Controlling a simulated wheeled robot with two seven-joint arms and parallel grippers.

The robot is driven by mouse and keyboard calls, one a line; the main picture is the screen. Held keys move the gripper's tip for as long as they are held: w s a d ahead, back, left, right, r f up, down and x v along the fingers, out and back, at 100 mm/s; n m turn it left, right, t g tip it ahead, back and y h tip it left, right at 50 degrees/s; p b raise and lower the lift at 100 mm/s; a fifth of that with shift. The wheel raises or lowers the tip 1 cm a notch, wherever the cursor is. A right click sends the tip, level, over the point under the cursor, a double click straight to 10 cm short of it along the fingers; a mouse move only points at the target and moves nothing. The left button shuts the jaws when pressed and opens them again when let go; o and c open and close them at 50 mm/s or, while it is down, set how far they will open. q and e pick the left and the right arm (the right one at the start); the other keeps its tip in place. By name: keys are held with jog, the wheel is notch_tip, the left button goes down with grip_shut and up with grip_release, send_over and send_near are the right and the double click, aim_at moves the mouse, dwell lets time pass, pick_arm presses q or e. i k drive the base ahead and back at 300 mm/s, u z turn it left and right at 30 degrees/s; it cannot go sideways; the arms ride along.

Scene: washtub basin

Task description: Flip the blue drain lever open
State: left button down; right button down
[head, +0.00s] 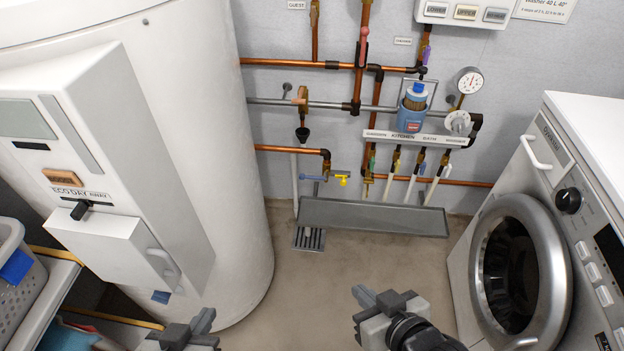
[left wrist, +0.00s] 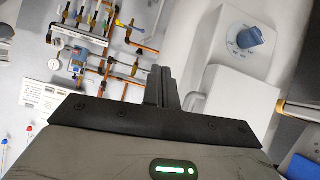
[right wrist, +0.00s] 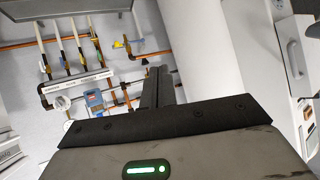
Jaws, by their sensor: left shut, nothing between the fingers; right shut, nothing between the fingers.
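A small blue lever (head: 312,177) sits on the pipework above the left end of a long grey trough (head: 400,222), beside a yellow handle (head: 343,178). It is small, and I cannot tell its exact angle. My left gripper (head: 203,322) is shut and empty at the bottom of the head view, in front of the white tank. My right gripper (head: 364,297) is shut and empty over the floor, below and in front of the trough. Both are well apart from the lever. The wrist views show the shut fingers and the pipe wall beyond.
A large white tank (head: 190,130) stands left, with a control box (head: 115,245) and a sharp front edge. A washing machine (head: 510,265) stands right. A floor drain grate (head: 308,239) lies under the trough. Copper pipes cover the wall. The floor between is clear.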

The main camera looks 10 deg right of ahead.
aim_at(302, 177)
jog(key=k, duration=0.7)
jog(key=z, duration=0.4)
jog(key=i, duration=0.6)
jog(key=z, duration=0.6)
jog(key=i, duration=0.7)
